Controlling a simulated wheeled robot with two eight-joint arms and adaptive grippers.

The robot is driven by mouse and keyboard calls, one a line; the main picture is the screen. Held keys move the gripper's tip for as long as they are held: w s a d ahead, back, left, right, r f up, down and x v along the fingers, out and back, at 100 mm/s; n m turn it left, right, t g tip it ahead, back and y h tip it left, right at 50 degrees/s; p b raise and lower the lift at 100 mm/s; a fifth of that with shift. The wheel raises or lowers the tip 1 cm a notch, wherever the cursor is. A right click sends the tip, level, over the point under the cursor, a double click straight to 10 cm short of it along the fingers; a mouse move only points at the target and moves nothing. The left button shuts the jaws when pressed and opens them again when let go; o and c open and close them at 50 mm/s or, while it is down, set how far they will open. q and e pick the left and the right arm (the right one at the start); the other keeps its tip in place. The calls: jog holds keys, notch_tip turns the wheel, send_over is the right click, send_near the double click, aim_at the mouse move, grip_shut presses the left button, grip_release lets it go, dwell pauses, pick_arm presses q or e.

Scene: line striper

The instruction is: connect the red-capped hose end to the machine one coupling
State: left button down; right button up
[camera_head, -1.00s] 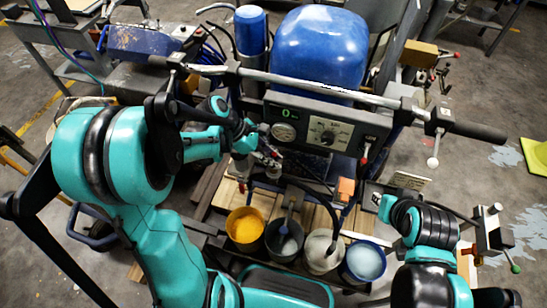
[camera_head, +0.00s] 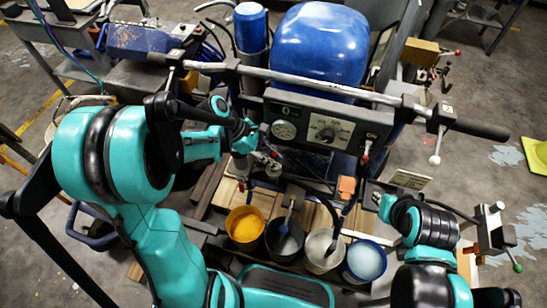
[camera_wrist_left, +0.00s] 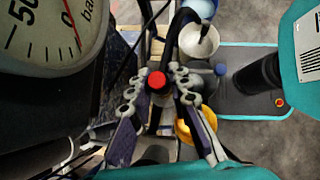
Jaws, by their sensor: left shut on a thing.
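My left gripper (camera_head: 264,156) is in front of the line striper, just below and left of its round gauge (camera_head: 284,131). In the left wrist view, its two fingers (camera_wrist_left: 157,84) are closed in on the red-capped hose end (camera_wrist_left: 157,80), with the red cap between the fingertips. A dark hose shows near the cap. The gauge also fills the upper left of the wrist view (camera_wrist_left: 50,35). I cannot pick out the machine one coupling. My right arm is at the lower right in the head view; its fingers cannot be made out.
A yellow paint bucket (camera_head: 245,224) and several other buckets stand on the wooden pallet below the panel. The striper's control panel (camera_head: 325,132), handlebar (camera_head: 300,84) and blue tank (camera_head: 320,45) lie behind. A lever with a green knob (camera_head: 517,267) is at the right.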

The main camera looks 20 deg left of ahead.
pick_arm(q)
jog(key=shift+f+b, duration=0.7)
jog(key=shift+f, duration=0.05)
jog(key=c, duration=1)
grip_release()
jog(key=p+v, duration=0.4)
jog(key=v, duration=0.3)
jog(key=shift+s, duration=0.1)
dwell(0.6)
